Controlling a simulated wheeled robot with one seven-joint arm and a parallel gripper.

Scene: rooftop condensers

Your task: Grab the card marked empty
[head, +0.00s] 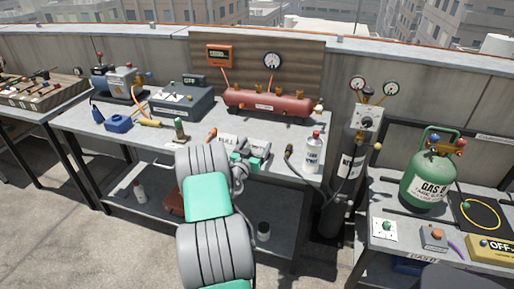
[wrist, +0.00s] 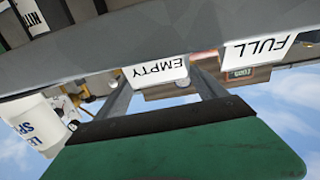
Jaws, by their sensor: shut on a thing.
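The white card marked EMPTY (wrist: 157,73) shows upside down in the wrist view, between the two fingers of my gripper (wrist: 163,82). My gripper is shut on it. In the head view my gripper (head: 252,156) is low over the front half of the middle workbench, and the EMPTY card cannot be made out there. A second white card marked FULL (wrist: 258,48) is beside it in the wrist view, apart from the fingers. The FULL card (head: 227,140) also shows in the head view, just left of my gripper.
The middle workbench (head: 280,152) holds a red tank (head: 268,102), a grey box (head: 181,102) and a white bottle (head: 313,155) right of my gripper. A dark cylinder (head: 355,150) stands past its right end. A green gas tank (head: 429,182) is on the right table.

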